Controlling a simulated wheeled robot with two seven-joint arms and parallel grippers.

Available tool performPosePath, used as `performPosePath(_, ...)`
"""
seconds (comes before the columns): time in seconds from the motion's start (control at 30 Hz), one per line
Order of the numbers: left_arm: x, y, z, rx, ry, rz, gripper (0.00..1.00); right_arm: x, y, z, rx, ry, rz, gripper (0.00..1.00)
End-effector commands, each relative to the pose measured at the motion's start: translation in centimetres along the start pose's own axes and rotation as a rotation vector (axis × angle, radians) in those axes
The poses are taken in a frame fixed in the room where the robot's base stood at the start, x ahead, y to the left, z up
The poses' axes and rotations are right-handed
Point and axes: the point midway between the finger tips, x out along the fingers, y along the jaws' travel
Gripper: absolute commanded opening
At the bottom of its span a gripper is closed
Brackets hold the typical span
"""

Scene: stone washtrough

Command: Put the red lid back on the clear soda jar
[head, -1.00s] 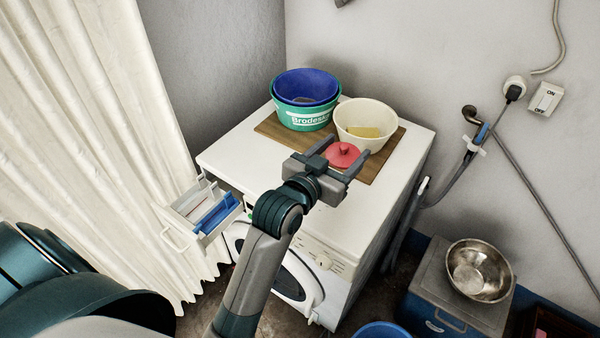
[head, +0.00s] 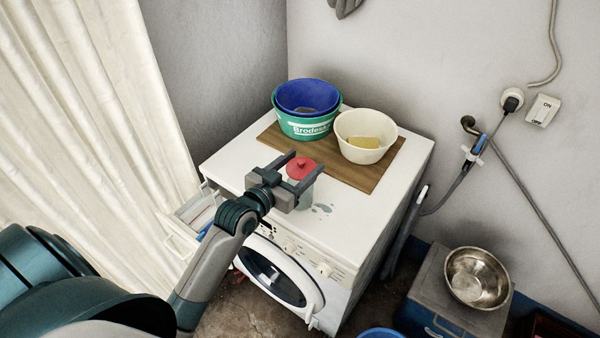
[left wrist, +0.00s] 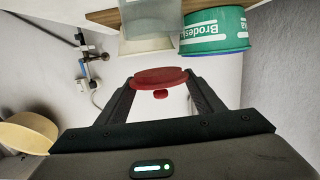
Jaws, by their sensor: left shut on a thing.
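The red lid (head: 301,168), with a small knob, is between the fingers of my left gripper (head: 300,175). The left wrist view also shows the lid (left wrist: 160,78) across both fingertips of the gripper (left wrist: 160,88). The clear soda jar (head: 306,197) stands on the white washing machine top just under the lid, partly hidden by the gripper. It also shows in the left wrist view (left wrist: 146,28), its mouth close to the lid. I cannot tell whether lid and jar touch. My right gripper is not in view.
A wooden board (head: 362,178) on the washing machine (head: 370,212) carries a blue basin (head: 306,94) in a green basin (head: 305,128), and a cream bowl (head: 365,150) with a yellow thing. Greyish spots mark the top near the jar. A detergent drawer (head: 185,232) stands open at left.

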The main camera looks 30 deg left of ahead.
Motion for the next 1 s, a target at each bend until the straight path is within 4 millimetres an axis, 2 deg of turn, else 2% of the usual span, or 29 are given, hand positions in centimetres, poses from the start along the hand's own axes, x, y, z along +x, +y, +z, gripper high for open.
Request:
performPosePath(0.43,0.0,-0.3,0.4,-0.001,0.000,0.000,0.37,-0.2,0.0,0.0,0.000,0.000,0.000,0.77)
performPosePath(0.8,0.6,-0.4,4.0,0.000,-0.002,-0.001,0.37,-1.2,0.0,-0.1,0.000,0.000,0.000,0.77)
performPosePath(1.0,0.6,-0.4,4.2,0.000,0.001,-0.001,0.37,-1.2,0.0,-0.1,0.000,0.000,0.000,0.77)
